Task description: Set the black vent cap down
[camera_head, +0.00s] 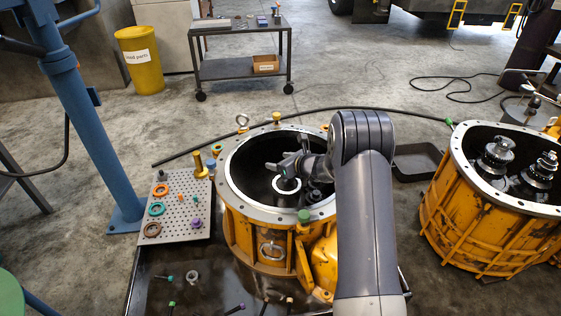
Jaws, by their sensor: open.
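My arm reaches over the open orange transmission housing (236,222) in the middle of the head view. My gripper (283,168) is open, above the dark inside of the housing. A pale ring (286,185) shows below the gripper, inside the housing. I cannot make out the black vent cap for certain. Dark parts near the gripper blend with the dark interior, and my arm hides the housing's right side.
A perforated board (180,222) with coloured rings and small parts lies left of the housing. Several small parts lie on the dark tray (150,290) in front. A second orange housing (455,215) stands right. A black bin (418,160) sits between the housings.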

